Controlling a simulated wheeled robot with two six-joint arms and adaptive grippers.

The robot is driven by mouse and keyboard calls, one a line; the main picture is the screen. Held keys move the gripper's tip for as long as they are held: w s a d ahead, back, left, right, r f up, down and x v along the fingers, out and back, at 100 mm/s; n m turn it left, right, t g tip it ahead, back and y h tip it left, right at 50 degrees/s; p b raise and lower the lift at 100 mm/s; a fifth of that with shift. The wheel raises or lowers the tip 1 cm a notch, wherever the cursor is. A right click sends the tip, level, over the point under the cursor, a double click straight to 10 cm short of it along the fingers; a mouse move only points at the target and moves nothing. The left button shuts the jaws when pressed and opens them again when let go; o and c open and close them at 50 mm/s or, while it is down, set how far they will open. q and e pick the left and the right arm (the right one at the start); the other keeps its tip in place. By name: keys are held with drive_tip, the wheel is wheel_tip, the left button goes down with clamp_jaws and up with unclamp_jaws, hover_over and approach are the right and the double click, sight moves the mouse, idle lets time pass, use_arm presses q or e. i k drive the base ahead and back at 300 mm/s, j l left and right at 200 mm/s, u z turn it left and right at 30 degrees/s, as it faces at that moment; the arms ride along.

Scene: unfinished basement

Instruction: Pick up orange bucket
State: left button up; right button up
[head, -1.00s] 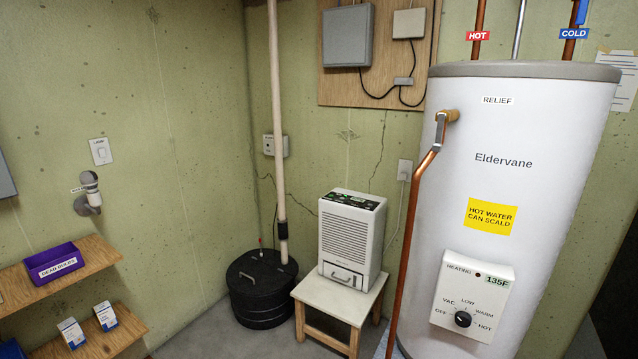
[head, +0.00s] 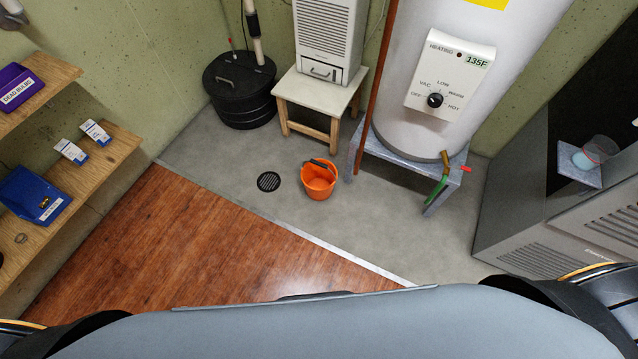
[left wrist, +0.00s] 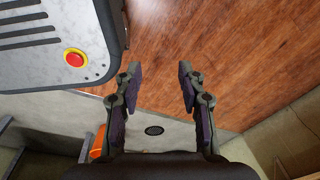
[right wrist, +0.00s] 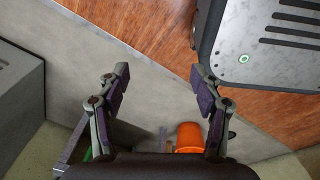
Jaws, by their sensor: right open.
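The orange bucket (head: 319,180) stands upright on the grey concrete floor, in the middle of the head view, with its dark handle lying across the rim. It also shows in the right wrist view (right wrist: 190,137), partly behind a finger of my right gripper (right wrist: 160,84), which is open and empty. In the left wrist view a sliver of the bucket (left wrist: 98,142) shows behind my left gripper (left wrist: 157,76), which is open and empty. Neither gripper touches the bucket. Neither gripper shows in the head view.
A white stool (head: 318,92) holding a dehumidifier (head: 325,35) stands behind the bucket. The water heater's stand (head: 408,160) is to its right, a floor drain (head: 269,181) to its left. The wooden floor (head: 190,240) in front is clear. Shelves (head: 110,160) line the left wall.

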sight(318, 175)
drive_tip(key=i+j+z, duration=0.25)
drive_tip(key=i+j, duration=0.25)
drive_tip(key=j, duration=0.2)
drive_tip(key=i+j+z, duration=0.15)
drive_tip(key=j, duration=0.2)
drive_tip(key=i+j+z, duration=0.1)
drive_tip(key=i+j, duration=0.15)
drive_tip(key=j, duration=0.15)
